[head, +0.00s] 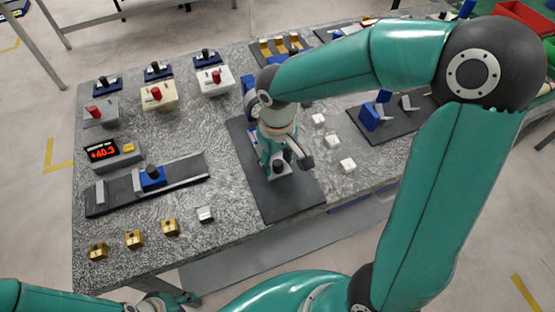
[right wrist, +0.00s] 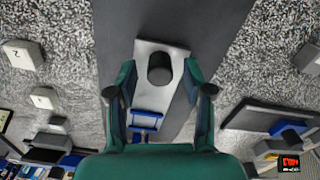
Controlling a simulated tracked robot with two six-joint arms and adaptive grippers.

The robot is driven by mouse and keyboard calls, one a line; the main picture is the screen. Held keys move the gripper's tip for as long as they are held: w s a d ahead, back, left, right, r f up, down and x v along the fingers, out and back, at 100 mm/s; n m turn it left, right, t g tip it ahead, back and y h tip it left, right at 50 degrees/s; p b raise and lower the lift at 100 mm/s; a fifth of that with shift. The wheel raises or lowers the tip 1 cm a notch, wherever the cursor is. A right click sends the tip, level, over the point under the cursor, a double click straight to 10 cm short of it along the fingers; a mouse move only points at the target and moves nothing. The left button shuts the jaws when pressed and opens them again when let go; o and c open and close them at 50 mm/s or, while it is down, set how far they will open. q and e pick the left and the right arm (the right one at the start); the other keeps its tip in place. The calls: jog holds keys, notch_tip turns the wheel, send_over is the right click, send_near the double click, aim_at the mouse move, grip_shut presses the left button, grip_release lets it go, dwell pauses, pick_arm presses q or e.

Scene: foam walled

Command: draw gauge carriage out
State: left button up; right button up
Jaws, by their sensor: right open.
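The gauge carriage is a silver plate with a black knob (right wrist: 160,68) on a dark base strip (right wrist: 176,20). In the head view its knob (head: 277,166) shows just below my right gripper (head: 283,156). In the right wrist view my right gripper (right wrist: 159,92) is open, with a finger on either side of the carriage and nothing clamped. A blue part (right wrist: 146,120) lies at the carriage's near end. Whether the fingers touch the carriage is unclear. My left gripper (head: 175,299) is low at the table's front edge, partly cut off and too small to read.
A readout (head: 115,155) shows red digits, about +40.3. A slide with a blue block (head: 152,178) lies left of the base strip. Several brass blocks (head: 135,239) line the front. White blocks (head: 347,165) and a blue fixture (head: 369,117) stand right.

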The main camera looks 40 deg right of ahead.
jog(key=shift+f, duration=0.2)
grip_shut()
dwell(0.3)
